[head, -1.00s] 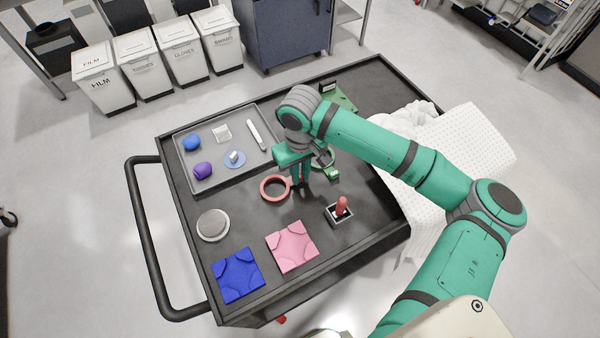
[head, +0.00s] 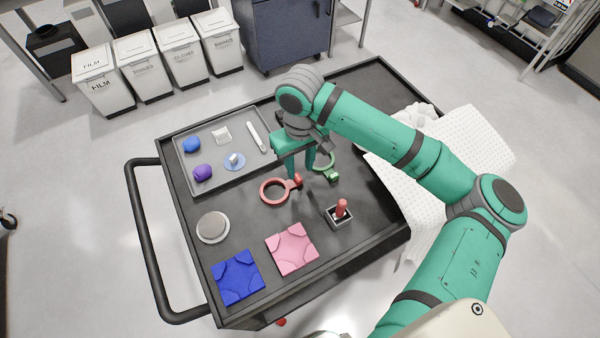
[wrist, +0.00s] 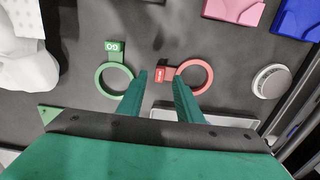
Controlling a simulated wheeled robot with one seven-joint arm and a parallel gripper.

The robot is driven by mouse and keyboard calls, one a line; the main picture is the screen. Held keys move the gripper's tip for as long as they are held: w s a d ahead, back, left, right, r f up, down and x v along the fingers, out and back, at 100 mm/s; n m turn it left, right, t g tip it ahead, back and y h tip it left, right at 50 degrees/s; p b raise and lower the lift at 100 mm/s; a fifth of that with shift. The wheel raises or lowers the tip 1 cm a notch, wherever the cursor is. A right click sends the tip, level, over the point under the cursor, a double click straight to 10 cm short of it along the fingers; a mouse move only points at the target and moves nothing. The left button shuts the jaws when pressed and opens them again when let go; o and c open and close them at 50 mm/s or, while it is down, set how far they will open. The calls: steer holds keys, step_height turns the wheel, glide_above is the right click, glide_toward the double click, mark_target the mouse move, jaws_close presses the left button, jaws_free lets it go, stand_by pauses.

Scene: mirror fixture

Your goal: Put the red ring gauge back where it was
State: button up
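The red ring gauge (head: 263,193) lies flat on the dark cart top, its short tagged handle pointing right. It also shows in the wrist view (wrist: 210,80), with its red tag (wrist: 161,75) between my fingertips as seen from above. My gripper (head: 302,172) is above the handle end, its two fingers (wrist: 160,78) spread apart with nothing held between them. The green ring gauge (wrist: 99,82) lies to the left of the red one in the wrist view; in the head view it is partly hidden behind my gripper (head: 332,175).
A grey tray (head: 215,184) with small items is at the back left. A red peg (head: 341,207) stands in a small box. Pink (head: 292,248) and blue (head: 238,275) plates and a round disc (head: 212,226) lie in front. White cloth (head: 470,140) drapes the right edge.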

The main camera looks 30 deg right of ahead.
step_height(320, 180, up, 7)
steer(key=shift+f, duration=0.15)
steer(key=shift+s, duration=0.1)
stand_by(0.6)
